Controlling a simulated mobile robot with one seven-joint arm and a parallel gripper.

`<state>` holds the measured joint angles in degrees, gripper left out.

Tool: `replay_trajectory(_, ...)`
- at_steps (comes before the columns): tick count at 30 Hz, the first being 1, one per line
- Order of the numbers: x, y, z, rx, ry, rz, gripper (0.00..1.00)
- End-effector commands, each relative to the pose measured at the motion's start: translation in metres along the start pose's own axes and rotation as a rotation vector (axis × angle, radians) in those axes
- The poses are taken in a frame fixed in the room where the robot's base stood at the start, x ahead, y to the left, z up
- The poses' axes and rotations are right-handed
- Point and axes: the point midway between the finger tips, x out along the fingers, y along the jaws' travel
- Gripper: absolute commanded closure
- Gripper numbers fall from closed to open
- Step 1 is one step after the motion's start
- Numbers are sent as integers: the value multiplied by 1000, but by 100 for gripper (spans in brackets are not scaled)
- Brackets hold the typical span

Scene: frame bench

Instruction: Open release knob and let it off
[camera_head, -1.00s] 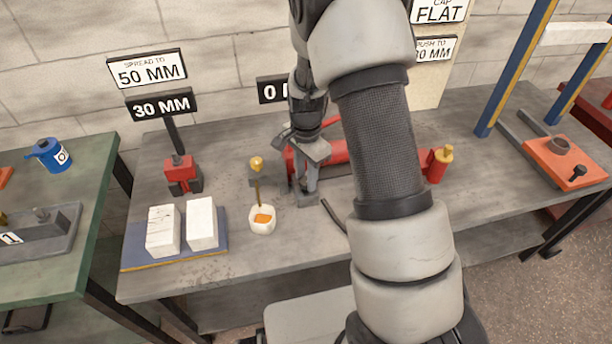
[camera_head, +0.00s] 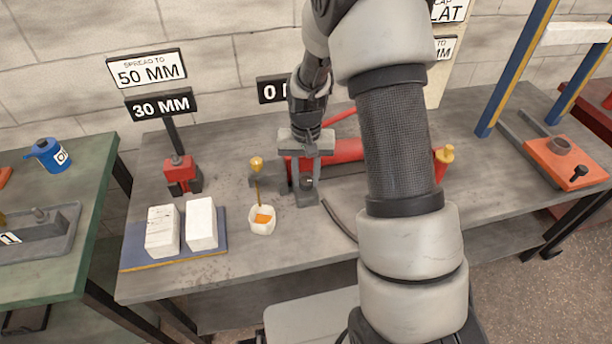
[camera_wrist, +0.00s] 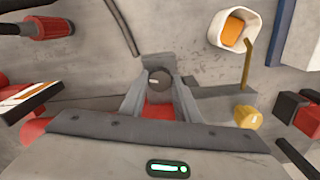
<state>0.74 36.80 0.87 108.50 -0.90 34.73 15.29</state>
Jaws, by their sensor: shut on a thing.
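The release knob (camera_wrist: 159,79) is a small dark round knob with a pale mark, on a grey block at the end of the red pump (camera_head: 346,150). In the wrist view it sits between the two fingers of my gripper (camera_wrist: 159,84). My gripper (camera_head: 307,180) is shut on the knob, pointing down at it in the head view. In the head view my gripper partly covers the knob and block, and my arm covers part of the pump.
A white cup (camera_head: 262,227) with orange inside and a yellow-topped rod (camera_head: 257,164) stand close left of my gripper. White blocks (camera_head: 202,223) lie on a blue mat. A dark hose (camera_head: 338,220) lies at right. A red spreader (camera_head: 181,172) stands at back left.

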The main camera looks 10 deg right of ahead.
Motion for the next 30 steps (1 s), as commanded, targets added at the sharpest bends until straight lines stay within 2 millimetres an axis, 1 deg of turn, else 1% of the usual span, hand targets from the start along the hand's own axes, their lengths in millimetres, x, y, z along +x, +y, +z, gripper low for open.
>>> replay_trajectory(3, -1, 0, -1, -56, 2, -1, 93)
replay_trajectory(9, -1, 0, -1, -113, 2, 0, 93)
replay_trajectory(25, -1, 0, -1, -132, 3, 0, 93)
replay_trajectory(26, -1, 0, -1, -132, 3, 0, 66)
replay_trajectory(28, -1, 0, -1, -132, 3, 0, 54)
replay_trajectory(30, -1, 0, -1, -132, 2, 0, 52)
